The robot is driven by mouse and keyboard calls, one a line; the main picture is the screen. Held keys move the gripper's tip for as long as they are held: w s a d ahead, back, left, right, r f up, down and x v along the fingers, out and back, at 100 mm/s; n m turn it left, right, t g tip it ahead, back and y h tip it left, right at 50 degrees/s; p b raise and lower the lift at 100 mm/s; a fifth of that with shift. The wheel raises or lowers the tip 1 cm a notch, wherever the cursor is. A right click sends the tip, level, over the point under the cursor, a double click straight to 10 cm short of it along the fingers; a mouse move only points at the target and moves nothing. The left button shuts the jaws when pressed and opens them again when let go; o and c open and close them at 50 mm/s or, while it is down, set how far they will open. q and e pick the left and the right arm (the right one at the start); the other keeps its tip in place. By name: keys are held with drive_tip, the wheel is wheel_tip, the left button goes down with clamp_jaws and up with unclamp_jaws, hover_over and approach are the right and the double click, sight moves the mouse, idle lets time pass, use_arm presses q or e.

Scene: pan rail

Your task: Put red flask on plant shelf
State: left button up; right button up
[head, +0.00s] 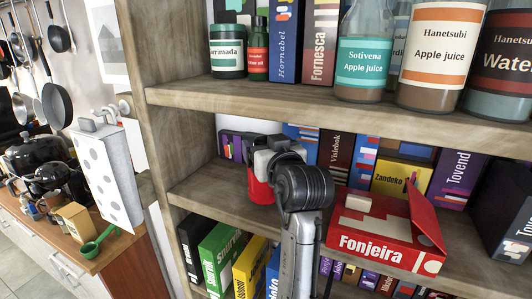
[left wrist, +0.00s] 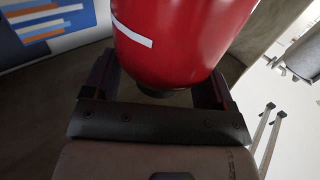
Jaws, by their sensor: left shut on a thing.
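The red flask (head: 258,190) is on the middle shelf (head: 225,205) of the wooden unit, partly hidden behind my left gripper (head: 272,163). In the left wrist view the flask (left wrist: 185,40) is a rounded red body with a white stripe and a dark end between the two fingers. My left gripper is shut on it. I cannot tell whether the flask touches the shelf board. No plant shows, so I cannot tell which board is the plant shelf. My right gripper is not in view.
A red Fonjeira box (head: 385,230) lies right of my arm, with several upright boxes behind it. The upper shelf (head: 300,100) holds jars, boxes and juice bottles. A wooden side post (head: 160,140) stands at left. A counter (head: 100,250) with kitchenware is beyond it.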

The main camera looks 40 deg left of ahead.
use_arm(q)
drive_tip(key=shift+f, duration=1.1)
drive_tip(key=o, duration=1.4)
